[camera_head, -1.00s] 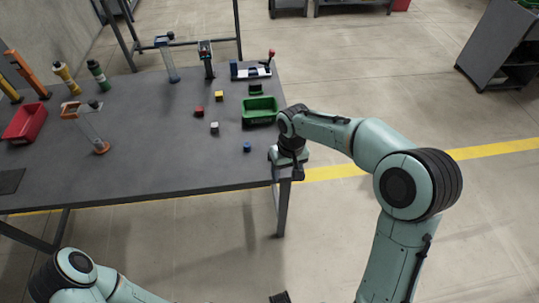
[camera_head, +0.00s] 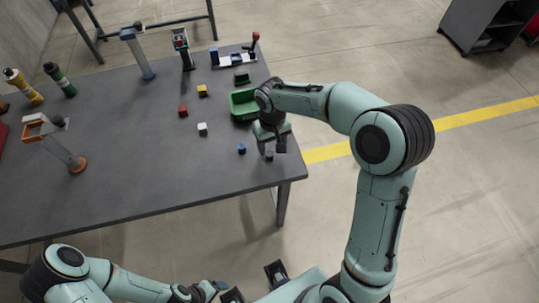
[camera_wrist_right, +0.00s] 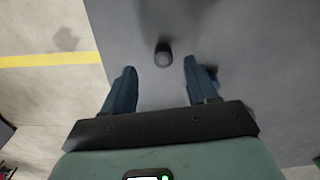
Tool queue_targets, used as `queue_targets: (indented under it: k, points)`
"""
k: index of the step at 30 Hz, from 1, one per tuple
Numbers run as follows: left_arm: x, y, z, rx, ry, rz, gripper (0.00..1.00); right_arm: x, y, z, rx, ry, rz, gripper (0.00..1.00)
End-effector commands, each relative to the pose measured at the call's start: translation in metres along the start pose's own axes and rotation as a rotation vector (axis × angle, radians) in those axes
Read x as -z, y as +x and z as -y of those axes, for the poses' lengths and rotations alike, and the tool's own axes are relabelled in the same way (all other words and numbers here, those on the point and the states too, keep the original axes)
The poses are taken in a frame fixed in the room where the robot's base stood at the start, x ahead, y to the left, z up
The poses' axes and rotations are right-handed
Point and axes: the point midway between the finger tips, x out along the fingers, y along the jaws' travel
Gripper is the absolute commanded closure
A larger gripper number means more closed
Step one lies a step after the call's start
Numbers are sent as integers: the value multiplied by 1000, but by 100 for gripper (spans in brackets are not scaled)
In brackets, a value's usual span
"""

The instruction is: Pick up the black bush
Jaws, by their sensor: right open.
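The black bush (camera_wrist_right: 163,55) is a small dark cylinder in the right wrist view, standing on the grey table just beyond my fingertips, in line with the gap between them. In the head view a small dark piece (camera_head: 269,155), which looks like the same bush, shows right under my right gripper (camera_head: 271,146), near the table's front right corner. My right gripper (camera_wrist_right: 158,74) is open and empty, with its fingers on either side of the gap. My left gripper (camera_head: 208,289) is low at the bottom of the head view; its jaws are too unclear to read.
A blue piece (camera_head: 242,148) lies just left of my right gripper. A green bin (camera_head: 243,105) stands behind it. White (camera_head: 202,128), red (camera_head: 183,111) and yellow (camera_head: 202,90) pieces lie further left. The table's right edge is close to the bush.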

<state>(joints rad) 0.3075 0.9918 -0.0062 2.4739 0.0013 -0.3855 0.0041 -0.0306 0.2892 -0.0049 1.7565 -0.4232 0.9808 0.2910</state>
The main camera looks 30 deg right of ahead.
Motion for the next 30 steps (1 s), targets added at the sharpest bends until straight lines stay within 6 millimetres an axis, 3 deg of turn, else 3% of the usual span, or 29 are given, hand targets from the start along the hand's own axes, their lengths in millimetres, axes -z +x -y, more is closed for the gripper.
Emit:
queue_targets:
  k: [5, 15, 24, 29, 30]
  points:
    - [0, 1, 0, 0, 0, 0, 23, 0, 12, 0, 0, 0, 0, 42]
    - [0, 1, 0, 0, 0, -1, 23, 4, 57, 4, 0, 0, 0, 42]
    - [0, 1, 0, 0, 0, -1, 23, 4, 61, 4, 0, 0, -2, 42]
    - [0, 1, 0, 0, 0, -1, 23, 4, 60, 4, 0, 0, -2, 94]
    - [0, 1, 0, 0, 0, -1, 23, 4, 60, 4, 0, 0, -2, 100]
